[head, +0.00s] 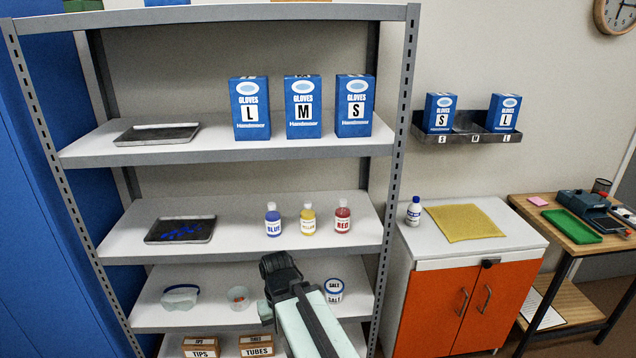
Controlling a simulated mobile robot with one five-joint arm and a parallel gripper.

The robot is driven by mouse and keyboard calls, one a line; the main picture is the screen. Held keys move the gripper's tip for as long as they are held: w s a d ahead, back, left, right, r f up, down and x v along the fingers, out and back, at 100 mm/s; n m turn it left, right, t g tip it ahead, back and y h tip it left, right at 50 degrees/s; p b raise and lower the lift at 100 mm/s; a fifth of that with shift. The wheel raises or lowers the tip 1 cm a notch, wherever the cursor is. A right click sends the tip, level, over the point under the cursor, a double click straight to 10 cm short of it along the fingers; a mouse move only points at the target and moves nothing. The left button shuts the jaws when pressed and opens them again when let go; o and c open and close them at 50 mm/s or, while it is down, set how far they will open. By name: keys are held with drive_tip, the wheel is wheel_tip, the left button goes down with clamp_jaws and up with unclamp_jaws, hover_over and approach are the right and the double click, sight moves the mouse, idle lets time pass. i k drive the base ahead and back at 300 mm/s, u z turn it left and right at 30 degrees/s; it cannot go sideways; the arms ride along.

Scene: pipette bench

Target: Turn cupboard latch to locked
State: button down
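The cupboard (437,308) has two orange doors under a white top and stands right of the shelving. A small dark latch (490,263) sits at the top edge of the doors, near where they meet. It is too small to tell which way it is turned. My gripper (280,268) is dark and shows in front of the lower shelves, well left of the cupboard and apart from the latch. Its fingers are not clear enough to tell whether they are open or shut. I see nothing held in it.
The grey shelving (398,155) holds glove boxes, trays, bottles and a salt tub (334,290). A yellow cloth (464,222) and a white bottle (413,211) are on the cupboard top. A wooden desk (548,232) stands to the right. The cupboard front looks unobstructed.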

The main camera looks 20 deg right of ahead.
sight(487, 264)
drive_tip(key=u, duration=0.15)
drive_tip(key=k, duration=1.15)
drive_tip(key=z, duration=0.7)
drive_tip(key=i, duration=1)
drive_tip(key=u, duration=0.05)
